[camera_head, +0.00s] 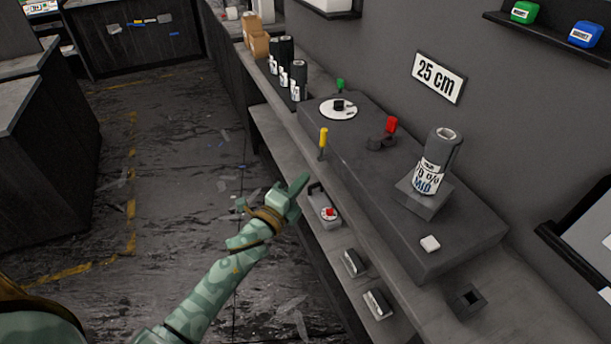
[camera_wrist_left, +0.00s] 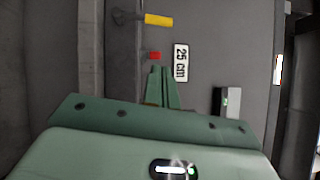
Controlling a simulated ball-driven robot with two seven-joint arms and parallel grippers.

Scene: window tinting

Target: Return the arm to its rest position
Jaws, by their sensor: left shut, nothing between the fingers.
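My left gripper (camera_head: 297,184) is green and shows near the middle of the head view, at the end of my camouflage-patterned left arm. It is in the air in front of the bench, left of the yellow-handled lever (camera_head: 323,138), and touches nothing that I can see. In the left wrist view its two fingers (camera_wrist_left: 161,74) lie close together and hold nothing. The yellow handle (camera_wrist_left: 158,20) shows above them, with a red knob (camera_wrist_left: 154,56) nearer the fingertips. My right gripper is in neither view.
The bench (camera_head: 440,262) runs along the right with a film roll (camera_head: 437,160) on a stand, a red lever (camera_head: 391,125) and a white dial (camera_head: 338,108). Several small devices sit on the lower shelf, including a grey one with a red knob (camera_head: 329,212).

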